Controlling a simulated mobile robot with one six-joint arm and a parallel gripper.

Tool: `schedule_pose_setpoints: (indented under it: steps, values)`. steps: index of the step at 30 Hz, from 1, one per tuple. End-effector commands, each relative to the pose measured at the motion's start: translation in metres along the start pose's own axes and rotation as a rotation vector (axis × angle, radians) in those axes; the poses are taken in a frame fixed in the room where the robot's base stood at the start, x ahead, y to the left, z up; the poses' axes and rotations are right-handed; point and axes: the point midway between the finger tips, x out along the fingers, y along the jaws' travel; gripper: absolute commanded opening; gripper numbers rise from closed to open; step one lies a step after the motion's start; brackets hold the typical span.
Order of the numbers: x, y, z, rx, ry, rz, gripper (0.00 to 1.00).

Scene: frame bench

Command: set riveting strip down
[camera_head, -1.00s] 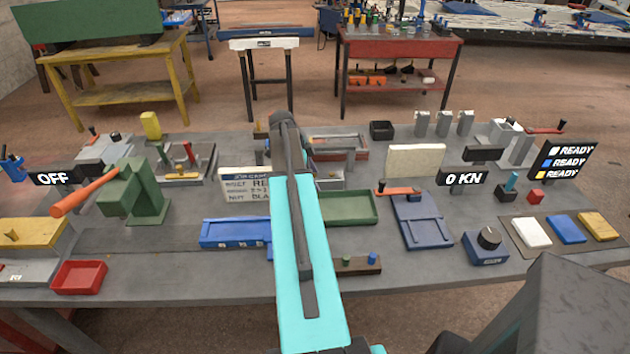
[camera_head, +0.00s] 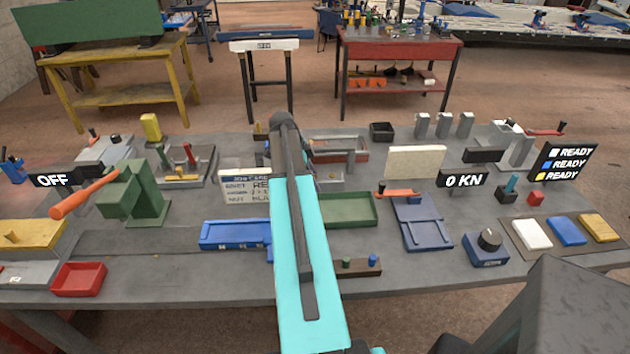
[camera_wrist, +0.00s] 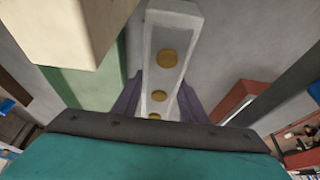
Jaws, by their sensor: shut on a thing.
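The riveting strip (camera_wrist: 181,28) is a pale grey bar with brass-coloured round rivets in a row. In the wrist view it runs away from my gripper (camera_wrist: 160,100), whose two dark purple-grey fingers are shut on it from either side. The strip's near end is hidden by the dark front edge of my wrist. In the head view my teal arm reaches over the middle of the bench, and the gripper and strip cannot be made out clearly behind it.
A cream block (camera_head: 415,162) and a blue fixture (camera_head: 424,238) are to the right. Bare bench shows at the front left.

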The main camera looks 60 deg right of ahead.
Motion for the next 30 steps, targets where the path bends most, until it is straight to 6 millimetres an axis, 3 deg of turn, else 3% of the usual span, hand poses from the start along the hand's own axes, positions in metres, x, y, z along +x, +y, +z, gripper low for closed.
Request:
schedule_pose_setpoints:
  steps: [11,30]
  values:
    - [-0.023,-0.001,-0.009,0.002,0.001,-0.003,0.0]
    - [-0.108,-0.002,-0.045,0.001,0.001,-0.003,0.0]
